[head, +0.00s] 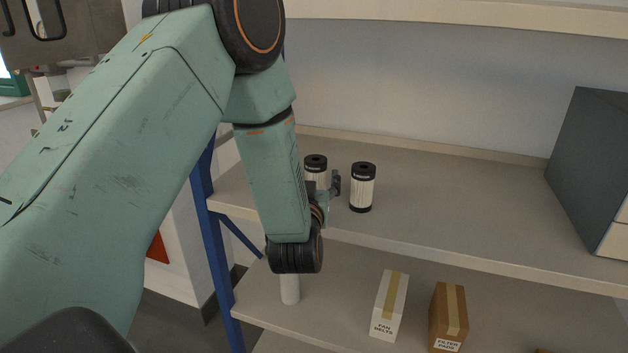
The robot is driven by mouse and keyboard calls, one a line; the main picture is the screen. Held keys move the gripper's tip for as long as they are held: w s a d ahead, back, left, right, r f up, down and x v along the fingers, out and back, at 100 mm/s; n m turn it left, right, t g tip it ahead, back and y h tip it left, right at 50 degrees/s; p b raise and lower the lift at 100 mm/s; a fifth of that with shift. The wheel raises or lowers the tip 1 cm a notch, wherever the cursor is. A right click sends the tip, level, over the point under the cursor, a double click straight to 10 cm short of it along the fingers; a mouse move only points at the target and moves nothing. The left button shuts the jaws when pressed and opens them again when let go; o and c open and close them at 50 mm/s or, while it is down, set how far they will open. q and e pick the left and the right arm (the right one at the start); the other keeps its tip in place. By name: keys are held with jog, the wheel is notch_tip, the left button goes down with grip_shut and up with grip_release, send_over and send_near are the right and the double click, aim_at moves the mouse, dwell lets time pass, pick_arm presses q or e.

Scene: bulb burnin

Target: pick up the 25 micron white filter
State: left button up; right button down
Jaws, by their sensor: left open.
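Two white pleated filters with black end caps stand upright on the upper shelf (450,222). One filter (362,187) stands in full view just right of my left gripper. The other filter (316,174) stands further left and slightly behind, its lower part hidden by my wrist. I cannot read a micron marking on either. My left gripper (335,184) is open, small and partly hidden behind my wrist. It is at about the filters' height, between the two in the picture; I cannot tell whether it touches either. My right gripper is not in view.
A dark grey cabinet (590,160) stands at the right of the upper shelf, with bare shelf between it and the filters. The lower shelf holds a white fan belts box (386,318), a brown filter pads box (447,310) and a pale cylinder (290,291). A blue upright (213,250) edges the left.

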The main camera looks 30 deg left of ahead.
pick_arm(q)
jog(key=shift+w+a+f, duration=0.1)
jog(key=shift+w+a, duration=0.1)
jog(key=shift+w, duration=0.35)
jog(key=shift+w+d, duration=0.15)
jog(key=shift+w, duration=0.05)
jog(key=shift+s, duration=0.2)
jog(key=shift+c, duration=1.2)
jog(key=shift+w, duration=0.2)
jog(key=c, duration=0.5)
jog(key=shift+s, duration=0.15)
jog(key=c, duration=0.4)
jog(key=shift+c, duration=0.7)
